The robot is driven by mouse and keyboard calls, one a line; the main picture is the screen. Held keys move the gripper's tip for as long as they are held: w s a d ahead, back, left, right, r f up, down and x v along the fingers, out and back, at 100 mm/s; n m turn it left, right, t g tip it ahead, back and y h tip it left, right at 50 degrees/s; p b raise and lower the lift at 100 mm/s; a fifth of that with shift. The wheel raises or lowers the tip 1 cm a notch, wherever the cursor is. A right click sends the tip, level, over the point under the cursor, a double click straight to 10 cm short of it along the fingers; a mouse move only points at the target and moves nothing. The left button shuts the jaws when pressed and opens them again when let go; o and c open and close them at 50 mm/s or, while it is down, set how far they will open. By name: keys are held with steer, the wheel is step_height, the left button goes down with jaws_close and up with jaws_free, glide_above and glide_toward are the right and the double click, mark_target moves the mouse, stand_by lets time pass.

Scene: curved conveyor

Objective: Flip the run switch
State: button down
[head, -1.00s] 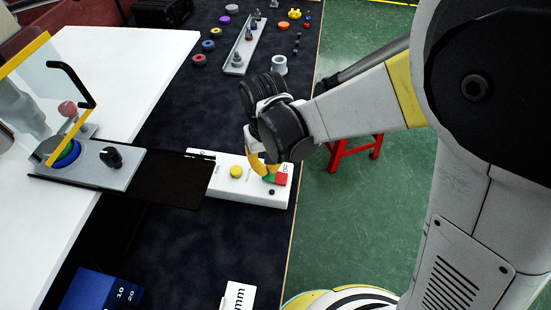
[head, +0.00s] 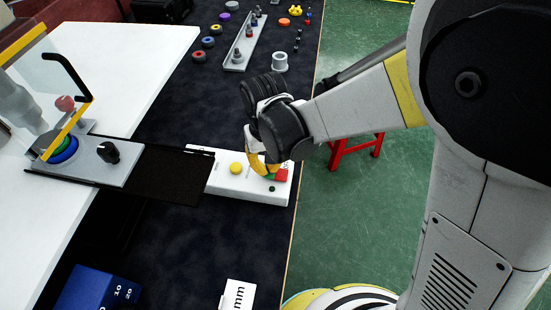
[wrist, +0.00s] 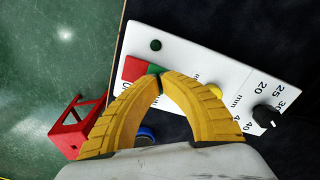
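The run switch (head: 282,175) is a red and green rocker on the right end of a white control box (head: 220,182). In the wrist view the switch's red half (wrist: 135,68) lies left of the green part, which is at the fingertips. My gripper (head: 266,172) reaches down to the switch. In the wrist view its yellow fingers (wrist: 160,78) meet at the tips, over or touching the green half; contact is not clear. The fingers hold nothing visible. A small green lamp (wrist: 155,45) sits beside the switch. The fingers hide part of the green half.
A yellow button (head: 236,168) sits left of the switch. A black plate (head: 165,172) and grey panel with a black knob (head: 107,152) adjoin the box. A tray of pegs (head: 240,50) stands behind. A blue block (head: 97,292) is at front left. A red stool (head: 355,150) stands right.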

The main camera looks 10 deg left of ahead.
steer(key=shift+f, duration=0.3)
steer(key=shift+r, duration=0.1)
steer(key=shift+r+p, duration=2.45)
steer(key=shift+r, duration=0.95)
